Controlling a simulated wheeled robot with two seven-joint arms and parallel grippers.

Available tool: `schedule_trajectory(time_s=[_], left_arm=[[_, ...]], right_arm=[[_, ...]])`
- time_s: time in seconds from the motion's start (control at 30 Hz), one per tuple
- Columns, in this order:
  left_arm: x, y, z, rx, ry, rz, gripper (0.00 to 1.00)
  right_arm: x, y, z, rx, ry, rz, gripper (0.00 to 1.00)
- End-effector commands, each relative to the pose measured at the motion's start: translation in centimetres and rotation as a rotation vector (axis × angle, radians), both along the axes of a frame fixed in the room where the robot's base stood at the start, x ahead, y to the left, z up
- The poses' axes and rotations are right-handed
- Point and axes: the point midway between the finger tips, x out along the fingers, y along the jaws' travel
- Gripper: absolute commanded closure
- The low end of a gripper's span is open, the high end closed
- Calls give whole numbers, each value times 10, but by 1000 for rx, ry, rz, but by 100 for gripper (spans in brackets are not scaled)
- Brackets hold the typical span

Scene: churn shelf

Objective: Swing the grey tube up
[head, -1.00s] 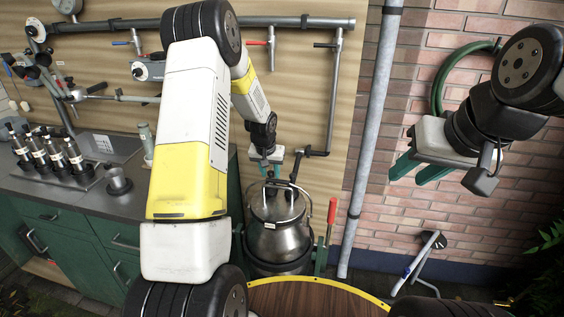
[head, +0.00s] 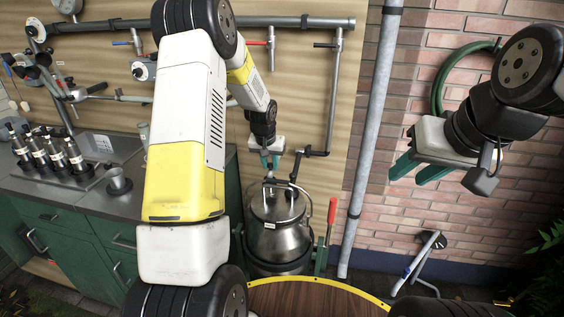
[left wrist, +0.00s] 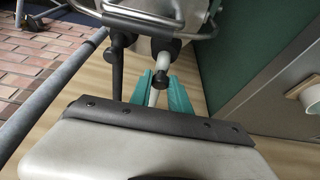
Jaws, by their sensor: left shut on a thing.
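My left gripper (head: 270,161) is above the lid of a shiny steel churn (head: 279,238) in the head view. In the left wrist view its teal fingers (left wrist: 166,95) are shut on a short, pale grey tube (left wrist: 155,94). The tube runs to a black fitting at the churn's top; the fingers hide part of it. It is very small in the head view, just under the fingertips. My right gripper (head: 419,171) is open and empty in front of the brick wall, well to the right of the churn.
A green frame with a red-handled lever (head: 331,212) stands around the churn. A grey pipe (head: 334,95) hangs from the wooden panel, with a black elbow near the churn's top. A green counter (head: 95,235) stands left. A tall pole (head: 370,140) rises to the right.

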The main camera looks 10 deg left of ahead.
Motion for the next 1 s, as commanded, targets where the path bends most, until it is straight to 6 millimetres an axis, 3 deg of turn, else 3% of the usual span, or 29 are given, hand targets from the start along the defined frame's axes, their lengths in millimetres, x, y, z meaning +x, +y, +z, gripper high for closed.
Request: schedule_trajectory(time_s=[0.27, 0.73, 1.0], left_arm=[[3, 0, 3, 0, -7, -1, 100], [12, 0, 32, 0, -9, 0, 100], [12, 0, 34, 0, -8, 0, 100]], right_arm=[[0, 0, 0, 0, 0, 0, 64], [0, 0, 0, 0, 0, 0, 64], [0, 0, 0, 0, 0, 0, 64]])
